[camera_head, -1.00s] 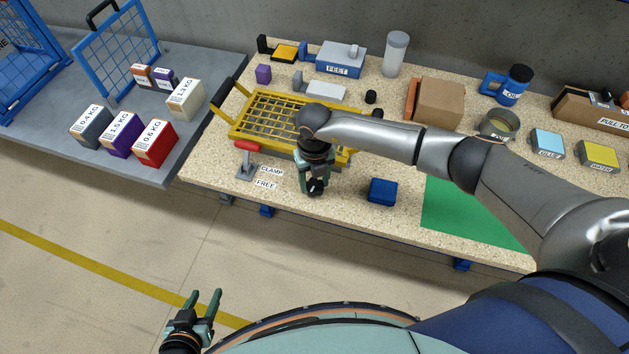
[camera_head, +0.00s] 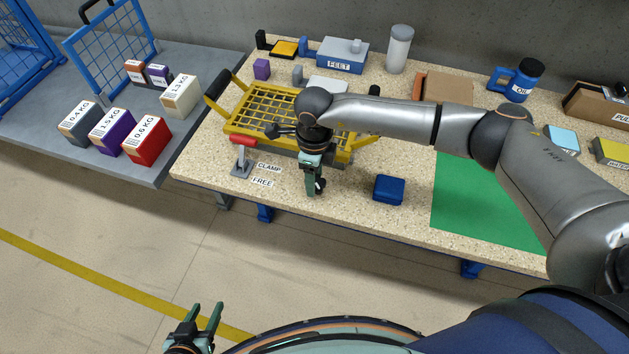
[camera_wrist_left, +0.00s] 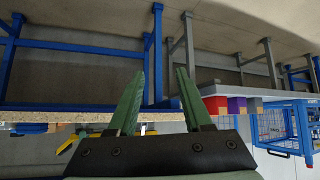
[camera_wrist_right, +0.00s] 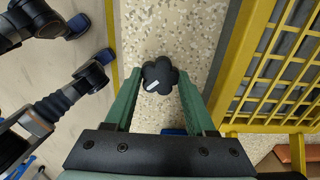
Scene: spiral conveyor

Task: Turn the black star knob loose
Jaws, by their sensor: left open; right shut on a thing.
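The black star knob (camera_wrist_right: 160,75) has rounded lobes and a white mark. It sits between the fingers of my right gripper (camera_wrist_right: 160,92) in the right wrist view. In the head view my right gripper (camera_head: 314,188) points down at the front of the bench, shut on the knob (camera_head: 320,184), which is partly covered by the fingers. What lies under the knob is hidden. My left gripper (camera_head: 206,312) is open and empty, low at the left and away from the bench; its spread fingers also show in the left wrist view (camera_wrist_left: 160,90).
A yellow grid frame (camera_head: 232,131) stands just behind my right gripper. A red-handled lever (camera_head: 243,142) is left of it by the CLAMP and FREE labels. A blue box (camera_head: 389,190) and a green mat (camera_head: 480,207) lie to the right. Weight boxes (camera_head: 147,140) stand on the grey table.

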